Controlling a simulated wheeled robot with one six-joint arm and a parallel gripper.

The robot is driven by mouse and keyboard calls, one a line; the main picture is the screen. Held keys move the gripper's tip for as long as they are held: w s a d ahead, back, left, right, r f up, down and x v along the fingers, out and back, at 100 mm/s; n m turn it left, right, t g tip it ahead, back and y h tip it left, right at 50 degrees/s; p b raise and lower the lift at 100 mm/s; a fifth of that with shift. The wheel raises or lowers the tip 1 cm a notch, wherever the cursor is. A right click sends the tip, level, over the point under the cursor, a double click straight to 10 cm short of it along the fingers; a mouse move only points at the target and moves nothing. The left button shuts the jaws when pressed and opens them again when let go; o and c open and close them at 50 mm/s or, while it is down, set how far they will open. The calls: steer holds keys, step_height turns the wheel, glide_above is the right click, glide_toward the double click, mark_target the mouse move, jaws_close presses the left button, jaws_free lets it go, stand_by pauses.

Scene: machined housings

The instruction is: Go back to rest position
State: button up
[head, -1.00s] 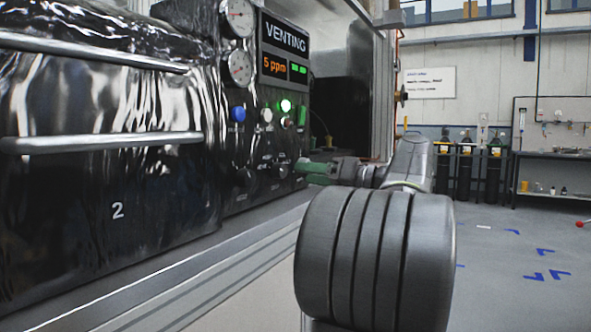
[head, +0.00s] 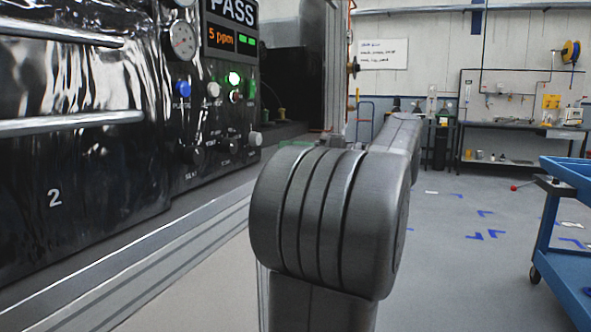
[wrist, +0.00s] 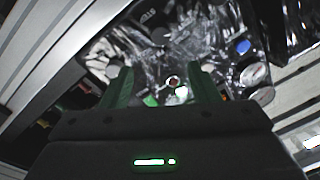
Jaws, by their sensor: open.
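My gripper (wrist: 163,82) shows in the wrist view with its two green fingers apart and nothing between them. Beyond the fingers is the control panel (wrist: 225,55), with its blue button (wrist: 243,47) and a lit green lamp (wrist: 181,92). In the head view my arm's grey links hide nearly all of the gripper; a sliver of green shows beside the panel. The panel (head: 212,130) carries gauges, knobs and a display (head: 232,12) reading PASS and 5 ppm.
A dark, glossy cabinet (head: 55,150) marked 2 fills the left, above a metal rail (head: 130,265). A blue cart (head: 565,230) stands at the right. A workbench (head: 515,130) and gas cylinders (head: 441,140) are at the back. The floor between is open.

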mark_target(235, 146)
steer(key=b+x, duration=0.2)
steer(key=x, duration=1.1)
steer(key=shift+w+a+b, duration=0.1)
steer(key=shift+a+b, duration=0.15)
steer(key=shift+b, duration=0.1)
steer(key=shift+d, duration=0.1)
